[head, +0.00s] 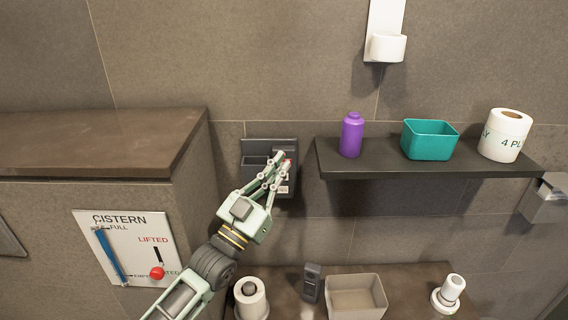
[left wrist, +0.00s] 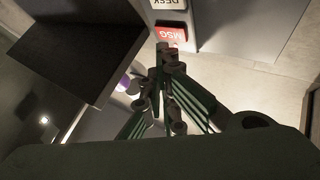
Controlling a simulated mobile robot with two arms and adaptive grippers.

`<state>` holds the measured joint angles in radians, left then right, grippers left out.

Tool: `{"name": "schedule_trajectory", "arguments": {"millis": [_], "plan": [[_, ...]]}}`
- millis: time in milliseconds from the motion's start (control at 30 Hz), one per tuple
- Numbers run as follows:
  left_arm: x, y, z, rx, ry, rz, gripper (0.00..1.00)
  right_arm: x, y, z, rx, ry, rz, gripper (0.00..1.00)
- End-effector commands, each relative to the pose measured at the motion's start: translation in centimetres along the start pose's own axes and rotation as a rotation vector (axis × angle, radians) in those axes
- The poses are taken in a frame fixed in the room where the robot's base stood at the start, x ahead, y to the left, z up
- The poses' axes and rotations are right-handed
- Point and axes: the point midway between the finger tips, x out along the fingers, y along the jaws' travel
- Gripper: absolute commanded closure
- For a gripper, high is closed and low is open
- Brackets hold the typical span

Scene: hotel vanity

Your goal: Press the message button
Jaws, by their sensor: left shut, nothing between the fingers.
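A dark grey wall-mounted unit (head: 256,147) is on the tiled wall, left of the shelf. In the left wrist view the red button marked MSG (left wrist: 171,35) shows upside down, next to a white button marked DESK (left wrist: 168,4). My left gripper (head: 281,158) is shut and empty, with its fingertips at the right part of the unit and hiding some of it. In the left wrist view its fingertips (left wrist: 167,48) lie right at the edge of the red button. I cannot tell whether they touch it. My right gripper is not in view.
A dark shelf (head: 430,171) right of the unit holds a purple bottle (head: 351,135), a teal bin (head: 430,141) and a paper roll (head: 505,136). Below are a lower ledge (head: 410,286) with several items and a cistern panel (head: 112,255). A brown-topped cabinet (head: 90,143) juts out left.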

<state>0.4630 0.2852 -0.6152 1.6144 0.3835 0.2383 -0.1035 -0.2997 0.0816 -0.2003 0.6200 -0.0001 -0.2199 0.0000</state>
Motion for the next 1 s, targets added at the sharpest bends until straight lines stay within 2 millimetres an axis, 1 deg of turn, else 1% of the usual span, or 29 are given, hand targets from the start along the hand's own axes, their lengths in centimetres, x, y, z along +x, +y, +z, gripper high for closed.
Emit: {"name": "schedule_trajectory", "arguments": {"millis": [467, 1000], "plan": [[0.60, -0.42, 0.42, 0.000, 0.001, 0.000, 1.00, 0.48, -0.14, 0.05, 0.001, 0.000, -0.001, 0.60], [0.74, -0.54, 0.55, 0.000, 0.000, 0.000, 1.00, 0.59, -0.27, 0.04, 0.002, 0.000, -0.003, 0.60]]}}
